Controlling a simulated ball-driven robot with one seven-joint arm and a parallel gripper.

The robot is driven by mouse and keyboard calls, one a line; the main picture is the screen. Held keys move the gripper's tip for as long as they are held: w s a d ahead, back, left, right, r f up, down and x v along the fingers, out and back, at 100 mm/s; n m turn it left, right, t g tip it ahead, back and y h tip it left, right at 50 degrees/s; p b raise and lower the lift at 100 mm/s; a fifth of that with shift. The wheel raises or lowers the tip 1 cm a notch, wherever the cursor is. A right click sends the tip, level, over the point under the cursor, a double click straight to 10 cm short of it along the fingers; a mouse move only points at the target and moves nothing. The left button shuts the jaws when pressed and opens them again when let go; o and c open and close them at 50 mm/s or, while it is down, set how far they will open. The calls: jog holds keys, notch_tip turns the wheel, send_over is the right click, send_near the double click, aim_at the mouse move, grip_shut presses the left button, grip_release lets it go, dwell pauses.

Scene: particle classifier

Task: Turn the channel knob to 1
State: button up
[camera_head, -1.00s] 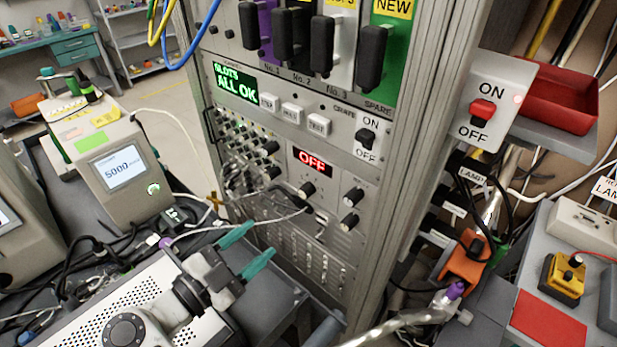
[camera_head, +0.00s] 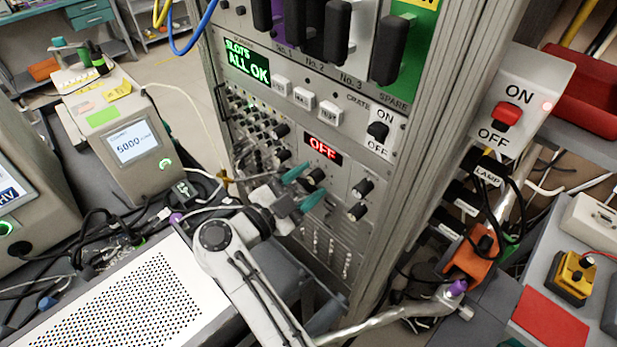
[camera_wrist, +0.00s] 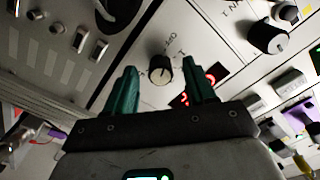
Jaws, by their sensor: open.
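The channel knob (camera_head: 315,177) is a dark round knob below the red OFF display (camera_head: 322,149) on the rack panel. In the wrist view the knob (camera_wrist: 160,72) has a pale face with a dark pointer line. OFF is printed beside it; the other small marks are hard to read. My gripper (camera_head: 309,184) is open, its two teal fingers pointing at the panel around the knob. In the wrist view the fingers of my gripper (camera_wrist: 162,68) stand to either side of the knob with gaps. The right finger partly hides the display.
Two other knobs (camera_head: 360,199) sit right of the channel knob. An ON/OFF crate switch (camera_head: 378,132) and white buttons (camera_head: 303,97) are above. Cables and connectors (camera_head: 245,120) crowd the panel's left. A red lamp switch (camera_head: 507,115) is on the right.

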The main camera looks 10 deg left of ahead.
jog(key=shift+w+d, duration=0.2)
jog(key=shift+w, duration=0.1)
jog(key=shift+c, duration=0.2)
grip_shut()
jog(key=shift+f+m, duration=0.1)
jog(key=shift+m, duration=0.2)
jog(key=m+b, duration=0.2)
jog(key=m, duration=0.1)
jog(key=shift+f+m, duration=0.1)
jog(key=shift+m, duration=0.3)
jog(key=shift+m+b, duration=1.3)
jog(key=shift+m, duration=0.9)
